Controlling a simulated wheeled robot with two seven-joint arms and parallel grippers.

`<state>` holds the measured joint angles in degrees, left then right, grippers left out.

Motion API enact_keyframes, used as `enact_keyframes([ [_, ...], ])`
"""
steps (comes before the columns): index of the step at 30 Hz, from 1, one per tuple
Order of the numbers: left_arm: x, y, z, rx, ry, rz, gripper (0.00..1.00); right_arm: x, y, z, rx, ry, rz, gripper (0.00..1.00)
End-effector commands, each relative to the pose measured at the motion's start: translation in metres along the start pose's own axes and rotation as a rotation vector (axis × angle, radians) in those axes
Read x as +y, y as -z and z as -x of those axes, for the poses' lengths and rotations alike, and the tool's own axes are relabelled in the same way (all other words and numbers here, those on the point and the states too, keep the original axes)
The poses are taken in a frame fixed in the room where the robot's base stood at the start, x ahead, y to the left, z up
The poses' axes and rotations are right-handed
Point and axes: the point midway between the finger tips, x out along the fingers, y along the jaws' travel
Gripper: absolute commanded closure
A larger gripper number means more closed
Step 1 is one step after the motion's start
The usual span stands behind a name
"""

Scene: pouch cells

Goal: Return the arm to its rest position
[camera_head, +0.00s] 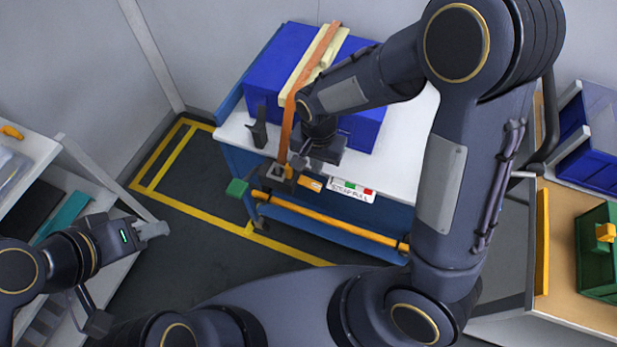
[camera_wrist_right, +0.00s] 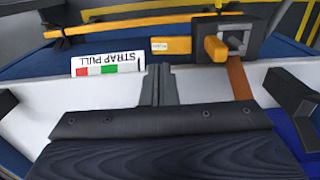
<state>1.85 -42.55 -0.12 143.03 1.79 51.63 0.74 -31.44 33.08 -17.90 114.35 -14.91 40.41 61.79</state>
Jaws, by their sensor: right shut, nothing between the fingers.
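My right arm reaches over the white-topped cart (camera_head: 400,130). My right gripper (camera_head: 298,163) is at the cart's front edge, beside the brown strap (camera_head: 286,130) and just above the strap's buckle (camera_head: 280,180). In the right wrist view its two grey fingers (camera_wrist_right: 160,85) are together with nothing between them. There the buckle (camera_wrist_right: 228,42) and hanging strap (camera_wrist_right: 240,78) lie to the right of the fingers, apart from them in the picture. My left gripper (camera_head: 150,230) is over the floor beside the left shelf; its finger gap is too small to make out.
A blue box (camera_head: 275,75) with cream strips (camera_head: 310,62) on top stands on the cart, the strap running over it. A "STRAP PULL" label (camera_head: 350,190) and a yellow bar (camera_head: 330,225) are on the cart's front. Shelves stand left; a bench with a green crate (camera_head: 597,275) stands right.

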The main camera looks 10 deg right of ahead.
Motion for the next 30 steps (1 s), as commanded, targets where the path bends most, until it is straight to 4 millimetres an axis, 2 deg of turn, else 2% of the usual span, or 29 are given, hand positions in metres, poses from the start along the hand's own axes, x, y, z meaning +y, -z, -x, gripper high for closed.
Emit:
enact_keyframes([
  [13, 0.000, 0.000, -0.001, 0.000, 0.000, 0.000, 0.64, 0.000, 0.000, -0.001, 0.000, 0.000, 0.000, 1.00],
  [16, 0.000, 0.000, -0.001, 0.000, 0.000, 0.000, 0.64, 0.004, 0.001, 0.005, -0.006, 0.017, 0.003, 1.00],
  [20, 0.000, 0.000, -0.001, 0.000, 0.000, 0.000, 0.64, 0.022, 0.001, 0.033, -0.025, 0.096, 0.024, 1.00],
  [24, 0.000, 0.000, -0.001, 0.000, 0.000, 0.000, 0.64, 0.057, -0.006, 0.076, -0.025, 0.230, 0.088, 1.00],
  [30, 0.000, 0.000, -0.001, 0.000, 0.000, 0.000, 0.64, 0.110, -0.030, 0.124, 0.067, 0.399, 0.212, 1.00],
])
